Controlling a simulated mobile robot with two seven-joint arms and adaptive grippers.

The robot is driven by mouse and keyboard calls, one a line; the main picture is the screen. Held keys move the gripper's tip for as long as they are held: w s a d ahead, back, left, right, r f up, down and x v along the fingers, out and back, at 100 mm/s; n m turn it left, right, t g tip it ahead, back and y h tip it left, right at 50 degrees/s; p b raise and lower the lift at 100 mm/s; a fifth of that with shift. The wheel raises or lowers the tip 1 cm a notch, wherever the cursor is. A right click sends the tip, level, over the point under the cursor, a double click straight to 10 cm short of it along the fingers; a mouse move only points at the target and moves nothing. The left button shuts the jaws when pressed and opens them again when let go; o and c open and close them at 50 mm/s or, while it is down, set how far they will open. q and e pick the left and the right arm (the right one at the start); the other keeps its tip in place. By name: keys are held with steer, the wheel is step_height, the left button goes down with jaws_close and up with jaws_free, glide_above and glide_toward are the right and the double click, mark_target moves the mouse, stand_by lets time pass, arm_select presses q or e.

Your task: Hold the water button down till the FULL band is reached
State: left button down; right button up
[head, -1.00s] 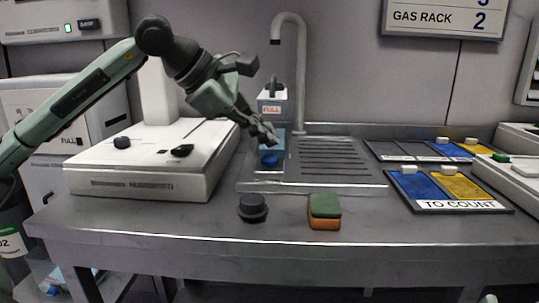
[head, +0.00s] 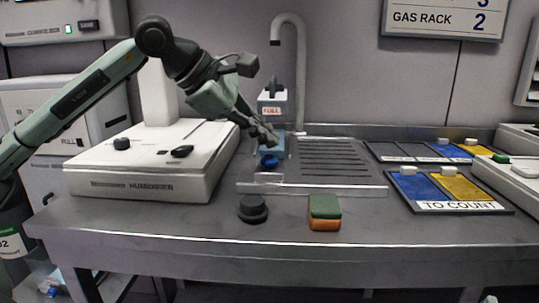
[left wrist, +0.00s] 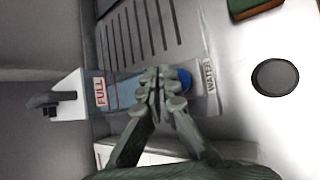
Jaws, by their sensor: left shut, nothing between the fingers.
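The blue water button (head: 269,161) is on the bench by the sink, below my left gripper in the head view. My left gripper (head: 271,138) is shut and empty, its fingers pointing down. In the left wrist view the closed fingertips (left wrist: 161,80) partly cover the blue button (left wrist: 185,78) beside a WATER label (left wrist: 210,76). I cannot tell whether they touch it. A clear container (head: 272,108) with a red FULL band stands behind. Blue water shows in it in the left wrist view (left wrist: 126,92); my fingers hide part, and its exact level is unclear. My right gripper is not in view.
A tap (head: 300,70) rises behind the ribbed drainboard (head: 335,155). A white scale-like device (head: 135,185) stands to the left. A black knob (head: 253,208) and a green-orange sponge (head: 324,212) lie in front. A TO COUNT tray (head: 455,207) lies to the right.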

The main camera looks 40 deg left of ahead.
arm_select(q)
steer(key=shift+f, duration=0.1)
steer(key=shift+f+b, duration=0.3)
steer(key=shift+b, duration=0.05)
steer(key=shift+f+b, duration=0.5)
steer(key=shift+f, duration=0.1)
stand_by(7.0)
